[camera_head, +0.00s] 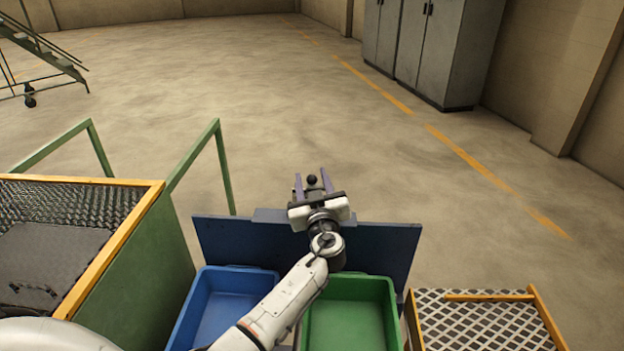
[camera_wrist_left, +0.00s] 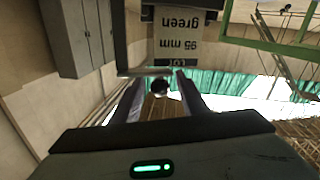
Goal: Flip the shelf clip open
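My left gripper (camera_head: 312,178) reaches over the dark blue shelf panel (camera_head: 220,236), its two fingers apart. A small black ball knob (camera_head: 312,180) shows between the fingers; it also shows in the left wrist view (camera_wrist_left: 159,87). I cannot tell whether the fingers touch it. In the left wrist view, a pale card (camera_wrist_left: 180,38) with upside-down print "green 95 mm" hangs beyond the fingertips, and a thin grey bar (camera_wrist_left: 145,72) crosses at its edge. Which of these parts belong to the shelf clip is not clear. My right gripper is not in view.
A blue bin (camera_head: 235,300) and a green bin (camera_head: 352,312) stand below the panel. A yellow-edged mesh crate (camera_head: 160,190) is at left, a yellow-edged grating (camera_head: 480,320) at lower right. Green rails (camera_head: 223,165) stand behind the crate. The floor beyond is clear up to grey cabinets (camera_head: 430,45).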

